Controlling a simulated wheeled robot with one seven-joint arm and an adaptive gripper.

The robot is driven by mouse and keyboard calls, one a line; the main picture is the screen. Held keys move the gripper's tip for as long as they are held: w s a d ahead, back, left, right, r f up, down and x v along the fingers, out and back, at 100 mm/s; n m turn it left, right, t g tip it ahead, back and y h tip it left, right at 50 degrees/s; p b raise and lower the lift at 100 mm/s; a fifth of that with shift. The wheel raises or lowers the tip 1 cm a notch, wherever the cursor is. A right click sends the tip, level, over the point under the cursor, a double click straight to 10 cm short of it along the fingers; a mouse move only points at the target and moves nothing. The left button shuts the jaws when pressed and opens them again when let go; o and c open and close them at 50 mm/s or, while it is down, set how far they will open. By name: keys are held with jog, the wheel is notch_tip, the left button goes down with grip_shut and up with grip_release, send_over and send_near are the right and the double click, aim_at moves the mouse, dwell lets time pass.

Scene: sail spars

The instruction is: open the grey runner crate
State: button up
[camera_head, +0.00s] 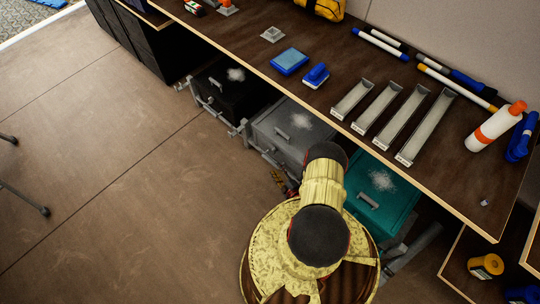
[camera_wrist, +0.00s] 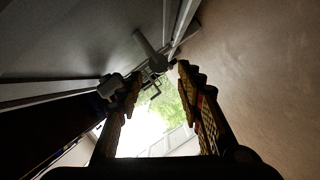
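The grey runner crate (camera_head: 312,138) sits under the workbench, between a black crate and a teal crate. Its lid has a small grey handle and a patch of white marks, and the lid looks closed. A rail-like handle (camera_head: 262,155) runs along its front. My gripper (camera_wrist: 158,88) shows in the wrist view with its two fingers apart and nothing clearly between them. A grey bar with a bracket (camera_wrist: 150,50) lies just beyond the fingertips, beside a grey panel; contact cannot be told. In the head view my arm covers most of the gripper and part of the crate's near side.
The black crate (camera_head: 222,97) is to the left and the teal crate (camera_head: 391,203) to the right. The workbench top (camera_head: 325,55) overhangs them, carrying several grey trays, markers, a blue box and a bottle. Brown floor (camera_head: 120,170) to the left is mostly free.

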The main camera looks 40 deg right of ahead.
aim_at(271, 161)
jog(key=b+x, duration=0.2)
jog(key=x, duration=0.5)
jog(key=shift+w+b, duration=0.3)
jog(key=shift+w, duration=0.1)
jog(key=c, duration=0.4)
grip_shut()
